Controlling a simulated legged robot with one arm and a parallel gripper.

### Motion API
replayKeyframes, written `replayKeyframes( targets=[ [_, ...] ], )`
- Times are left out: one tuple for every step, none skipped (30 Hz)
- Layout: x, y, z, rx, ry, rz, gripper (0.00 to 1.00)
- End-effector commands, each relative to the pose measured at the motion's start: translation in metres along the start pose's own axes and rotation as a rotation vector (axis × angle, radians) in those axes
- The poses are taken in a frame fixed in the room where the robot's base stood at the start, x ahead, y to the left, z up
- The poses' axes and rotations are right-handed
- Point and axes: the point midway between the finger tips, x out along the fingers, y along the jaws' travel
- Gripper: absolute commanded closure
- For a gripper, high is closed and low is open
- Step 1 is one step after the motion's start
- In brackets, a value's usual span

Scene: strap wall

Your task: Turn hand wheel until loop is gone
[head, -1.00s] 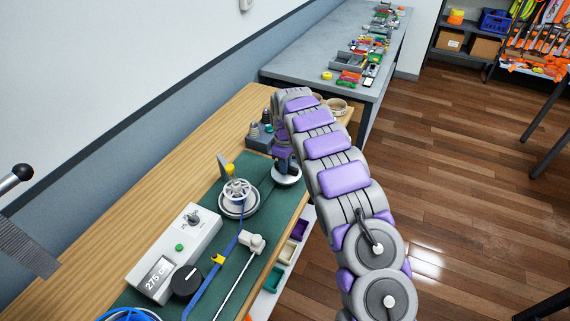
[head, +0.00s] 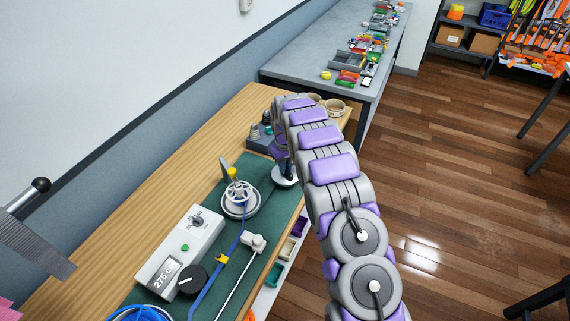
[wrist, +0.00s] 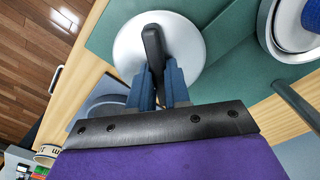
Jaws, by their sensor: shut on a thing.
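The hand wheel is a pale grey disc (head: 285,176) on the green mat, partly hidden by my arm. In the wrist view the disc (wrist: 187,60) carries a black upright handle (wrist: 153,45). My gripper (wrist: 157,82) is shut on this handle, with a blue-grey finger on each side. A spoked white spool (head: 238,194) stands left of the wheel with blue strap around it. I cannot make out a slack loop clearly.
A grey control box (head: 180,250) with a "275 cm" display and black knob lies left of the strap. A white rod (head: 240,275) lies to the right. Small coloured bins (head: 283,258) hang at the bench's right edge.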

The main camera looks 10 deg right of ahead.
Motion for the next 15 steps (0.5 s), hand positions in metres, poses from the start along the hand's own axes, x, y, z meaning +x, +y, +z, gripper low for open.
replayKeyframes(
  targets=[
    [-0.0008, -0.0005, -0.0001, 0.012, 0.0, 0.0, 1.0],
    [-0.0006, -0.0005, -0.0001, 0.021, 0.0, 0.0, 1.0],
    [-0.0005, -0.0004, -0.0001, 0.029, 0.0, 0.0, 1.0],
    [-0.0004, -0.0003, -0.0001, 0.034, 0.0, 0.0, 1.0],
    [-0.0002, -0.0002, -0.0001, 0.039, 0.0, 0.0, 1.0],
    [-0.0001, -0.0002, -0.0001, 0.044, 0.0, 0.0, 1.0],
    [-0.0001, -0.0001, -0.0002, 0.047, 0.0, 0.0, 1.0],
    [0.0, 0.0, -0.0002, 0.049, 0.0, 0.0, 1.0],
    [0.0001, 0.0, -0.0002, 0.051, 0.0, 0.0, 1.0],
    [0.0002, 0.0, -0.0002, 0.052, 0.0, 0.0, 1.0],
    [0.0002, 0.0, -0.0002, 0.052, 0.0, 0.0, 1.0],
    [0.0002, 0.0001, -0.0003, 0.052, 0.001, 0.0, 1.0],
    [0.0002, 0.0001, -0.0002, 0.052, 0.001, 0.0, 1.0],
    [0.0002, 0.0, -0.0003, 0.052, 0.001, 0.0, 1.0],
    [0.0003, 0.0001, -0.0003, 0.052, 0.001, 0.0, 1.0]
  ],
)
